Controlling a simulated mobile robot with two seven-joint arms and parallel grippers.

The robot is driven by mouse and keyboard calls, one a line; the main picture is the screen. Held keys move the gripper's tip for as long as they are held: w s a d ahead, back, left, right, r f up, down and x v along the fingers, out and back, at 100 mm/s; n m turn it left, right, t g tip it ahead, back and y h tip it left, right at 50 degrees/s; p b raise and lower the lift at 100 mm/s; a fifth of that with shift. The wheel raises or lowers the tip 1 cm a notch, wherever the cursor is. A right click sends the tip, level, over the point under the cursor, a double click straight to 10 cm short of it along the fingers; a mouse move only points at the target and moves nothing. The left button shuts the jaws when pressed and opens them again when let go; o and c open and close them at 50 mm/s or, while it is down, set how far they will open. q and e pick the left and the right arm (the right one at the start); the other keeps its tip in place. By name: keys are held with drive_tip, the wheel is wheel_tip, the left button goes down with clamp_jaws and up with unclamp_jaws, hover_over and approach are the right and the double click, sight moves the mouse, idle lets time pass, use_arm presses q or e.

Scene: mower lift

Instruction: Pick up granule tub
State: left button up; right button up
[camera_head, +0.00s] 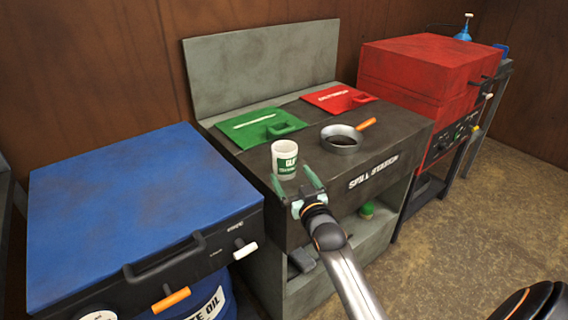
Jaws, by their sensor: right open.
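The granule tub (285,158) is a small white tub with a green label band. It stands upright near the front edge of the dark top of the spill station (372,170). My right gripper (294,177) is just in front of the tub, with its two pale green fingers apart and pointing at it. The fingers overlap the tub's lower part in the picture; I cannot tell whether they touch it. My left gripper is not in view.
A round pan (342,138) with an orange handle is right of the tub. Green (262,128) and red (338,98) lids lie behind it. A blue-lidded waste oil unit (140,205) stands left, a red cabinet (430,75) right. A green-topped item (367,209) sits on the lower shelf.

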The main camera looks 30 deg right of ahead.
sight(284, 159)
drive_tip(key=shift+r+b+x, duration=0.2)
drive_tip(key=shift+b+x, duration=0.3)
drive_tip(key=shift+x, duration=3.35)
drive_tip(key=shift+s+d, duration=0.1)
drive_tip(key=shift+d, duration=0.05)
drive_tip(key=shift+c, duration=0.2)
drive_tip(key=c, duration=1.2)
